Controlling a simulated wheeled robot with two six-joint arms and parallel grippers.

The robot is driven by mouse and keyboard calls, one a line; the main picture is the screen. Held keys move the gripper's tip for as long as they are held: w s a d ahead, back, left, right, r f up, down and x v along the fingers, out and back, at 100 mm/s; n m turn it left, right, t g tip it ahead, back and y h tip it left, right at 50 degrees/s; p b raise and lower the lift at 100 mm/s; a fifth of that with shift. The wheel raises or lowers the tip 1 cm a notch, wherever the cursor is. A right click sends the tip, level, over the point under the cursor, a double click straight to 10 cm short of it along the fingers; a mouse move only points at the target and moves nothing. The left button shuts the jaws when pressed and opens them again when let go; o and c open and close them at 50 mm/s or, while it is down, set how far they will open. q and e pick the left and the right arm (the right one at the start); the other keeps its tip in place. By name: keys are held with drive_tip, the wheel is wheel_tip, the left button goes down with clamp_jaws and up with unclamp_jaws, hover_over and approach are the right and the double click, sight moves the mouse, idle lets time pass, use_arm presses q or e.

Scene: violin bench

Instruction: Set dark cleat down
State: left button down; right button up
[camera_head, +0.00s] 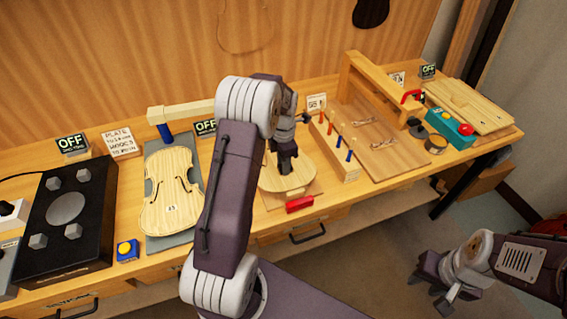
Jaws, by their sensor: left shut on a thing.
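My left gripper (286,165) points down over a pale rounded violin plate (276,181) on the bench. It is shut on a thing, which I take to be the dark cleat. The cleat cannot be told apart from the dark fingers at this size. Whether it touches the plate I cannot tell. My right gripper (428,293) is off the bench at the lower right, over the floor, with its fingers apart and nothing between them.
A violin-shaped plate (170,190) lies on a grey mat at left, beside a black hotplate-like unit (66,215). A red block (299,204) sits at the bench's front edge. A wooden rack (331,148) with coloured pegs stands close right of my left gripper.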

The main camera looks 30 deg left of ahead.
use_arm(q)
drive_tip(key=c, duration=1)
unclamp_jaws()
drive_tip(key=shift+c, duration=0.2)
wheel_tip(320, 180, up, 12)
drive_tip(key=p, duration=0.1)
drive_tip(key=s+d+f+m, duration=0.4)
drive_tip(key=s+m, duration=0.5)
drive_tip(key=m, duration=0.4)
drive_tip(key=s+d+f+m+t, duration=0.1)
drive_tip(key=s+d+f+m, duration=0.3)
drive_tip(key=m, duration=1)
drive_tip(key=s+d, duration=0.3)
drive_tip(key=s, duration=0.2)
drive_tip(key=shift+d+m, duration=0.2)
drive_tip(key=shift+m, duration=0.1)
